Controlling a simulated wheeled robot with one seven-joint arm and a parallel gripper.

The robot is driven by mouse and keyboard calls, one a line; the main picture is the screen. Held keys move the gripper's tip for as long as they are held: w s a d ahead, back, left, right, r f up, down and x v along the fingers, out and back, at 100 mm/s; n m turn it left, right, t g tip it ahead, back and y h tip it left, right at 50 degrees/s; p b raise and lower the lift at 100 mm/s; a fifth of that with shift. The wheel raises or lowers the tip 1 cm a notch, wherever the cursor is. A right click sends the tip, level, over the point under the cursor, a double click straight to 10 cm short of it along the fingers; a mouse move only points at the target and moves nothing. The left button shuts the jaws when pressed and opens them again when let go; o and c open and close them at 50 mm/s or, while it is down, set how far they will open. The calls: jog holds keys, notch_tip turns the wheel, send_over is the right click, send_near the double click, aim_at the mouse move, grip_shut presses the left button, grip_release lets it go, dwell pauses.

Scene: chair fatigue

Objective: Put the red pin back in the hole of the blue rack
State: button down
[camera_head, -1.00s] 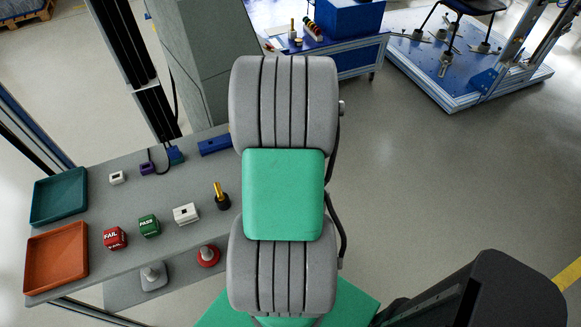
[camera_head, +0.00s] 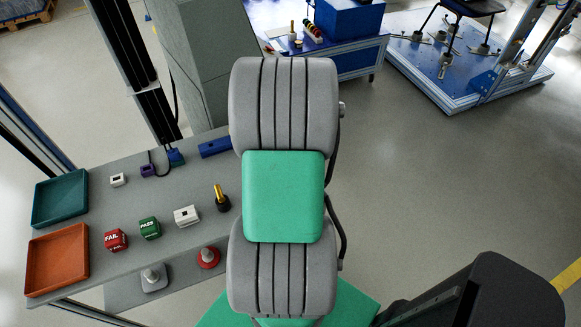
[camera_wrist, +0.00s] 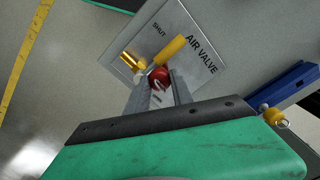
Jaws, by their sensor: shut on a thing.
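My gripper (camera_wrist: 162,88) shows in the wrist view with its two grey fingers close together. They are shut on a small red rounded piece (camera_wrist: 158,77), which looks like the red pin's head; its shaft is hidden. Just beyond it is a metal AIR VALVE plate (camera_wrist: 188,22) with a yellow handle. A blue bar (camera_wrist: 296,82), seemingly the blue rack, lies to the right, apart from the gripper. Its hole cannot be made out. In the head view a blue bar (camera_head: 214,147) lies at the bench's back edge; my arm hides the gripper.
A brass knob (camera_wrist: 272,116) stands beside the blue bar in the wrist view. The grey bench (camera_head: 105,205) holds an orange tray (camera_head: 57,292), a teal tray (camera_head: 60,218), PASS and FAIL blocks, a white block and a black-and-yellow piece (camera_head: 221,198). Open floor lies right.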

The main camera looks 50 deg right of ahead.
jog(key=shift+r+p, duration=1)
jog(key=shift+r, duration=0.45)
jog(key=shift+r+p, duration=1.4)
jog(key=shift+r, duration=0.55)
